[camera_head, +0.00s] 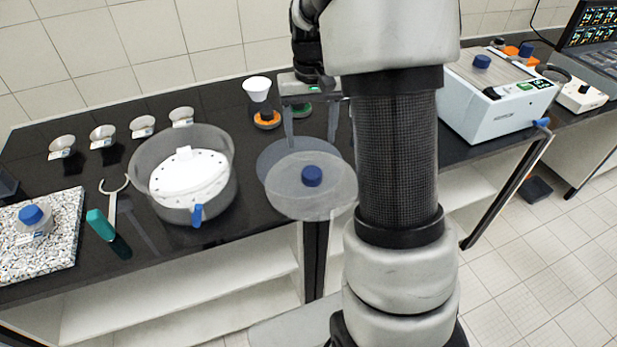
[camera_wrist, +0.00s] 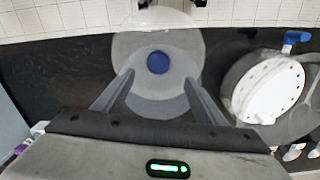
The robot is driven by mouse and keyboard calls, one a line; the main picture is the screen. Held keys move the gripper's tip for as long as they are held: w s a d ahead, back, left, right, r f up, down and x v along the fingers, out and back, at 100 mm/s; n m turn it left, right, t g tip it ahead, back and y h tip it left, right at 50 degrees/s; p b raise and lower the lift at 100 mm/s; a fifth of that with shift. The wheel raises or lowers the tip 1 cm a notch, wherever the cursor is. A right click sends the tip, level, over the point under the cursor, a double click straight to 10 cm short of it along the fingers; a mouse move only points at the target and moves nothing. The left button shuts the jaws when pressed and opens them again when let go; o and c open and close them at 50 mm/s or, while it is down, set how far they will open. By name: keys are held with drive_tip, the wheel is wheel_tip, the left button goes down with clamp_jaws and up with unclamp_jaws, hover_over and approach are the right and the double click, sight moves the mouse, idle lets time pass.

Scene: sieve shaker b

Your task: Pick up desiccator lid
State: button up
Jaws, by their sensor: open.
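The desiccator lid (camera_head: 330,200) is a clear, round disc with a blue knob (camera_head: 312,176) in its middle. It is near the bench's front edge, and a second pale circle, perhaps its reflection, overlaps it. In the wrist view the lid (camera_wrist: 186,45) is in the upper middle, its blue knob (camera_wrist: 157,62) in line with the gap between my fingers. My gripper (camera_head: 311,143) is open and empty, fingers pointing down, above and behind the knob in the head view. In the wrist view my gripper (camera_wrist: 159,78) has its fingertips just short of the knob. The exact height gap is unclear.
Left of the lid stands the glass desiccator bowl (camera_head: 230,184) with a white perforated plate and blue stopcock. A white cup (camera_head: 257,88) and an orange-ringed item (camera_head: 267,120) are behind. A white machine (camera_head: 500,105) stands right. My arm hides part of the bench.

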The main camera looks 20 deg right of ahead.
hover_over(312, 172)
drive_tip(key=f, duration=0.6)
drive_tip(key=shift+s+a+f, duration=0.1)
drive_tip(key=shift+a+f, duration=0.05)
drive_tip(key=shift+a, duration=0.05)
drive_tip(key=shift+d+f, duration=0.2)
drive_tip(key=shift+f, duration=2.4)
clamp_jaws()
